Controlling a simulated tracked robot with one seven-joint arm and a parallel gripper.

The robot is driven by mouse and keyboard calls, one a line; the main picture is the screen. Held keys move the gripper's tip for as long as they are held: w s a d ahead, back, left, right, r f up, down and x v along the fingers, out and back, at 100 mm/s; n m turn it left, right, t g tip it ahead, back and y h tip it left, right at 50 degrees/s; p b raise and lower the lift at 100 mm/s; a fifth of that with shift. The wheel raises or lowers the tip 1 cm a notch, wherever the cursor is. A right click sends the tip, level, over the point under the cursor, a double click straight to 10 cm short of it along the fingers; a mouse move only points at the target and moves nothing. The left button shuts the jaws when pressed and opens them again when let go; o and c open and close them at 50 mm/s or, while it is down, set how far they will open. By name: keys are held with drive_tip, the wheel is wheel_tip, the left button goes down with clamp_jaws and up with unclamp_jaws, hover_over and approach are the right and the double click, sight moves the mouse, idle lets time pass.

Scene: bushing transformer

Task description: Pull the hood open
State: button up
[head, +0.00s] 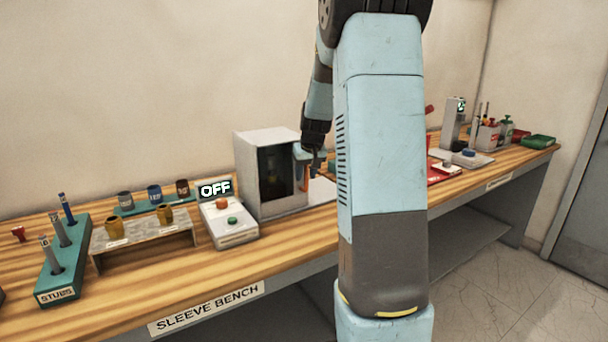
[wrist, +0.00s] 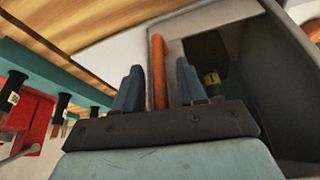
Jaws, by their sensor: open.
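The hood (head: 262,150) is a pale grey box on the bench with a dark front window, and an orange upright handle (head: 306,175) shows at its right side. In the wrist view the orange handle (wrist: 158,72) stands between the two blue fingers of my gripper (wrist: 160,85). The fingers are apart, with a visible gap on the right of the handle. Contact on the left cannot be told. The grey hood wall (wrist: 268,70) lies to the right, with a dark inside and a small yellow-labelled item. In the head view my gripper (head: 314,160) is beside the handle, partly hidden by my arm.
Left of the hood are a control box (head: 228,220) reading OFF, a sleeve stand (head: 145,235) and a teal stubs rack (head: 62,265). In the wrist view, dark-handled tools (wrist: 62,108) are at left.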

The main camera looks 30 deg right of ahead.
drive_tip(key=shift+f, duration=0.2)
clamp_jaws()
idle(0.3)
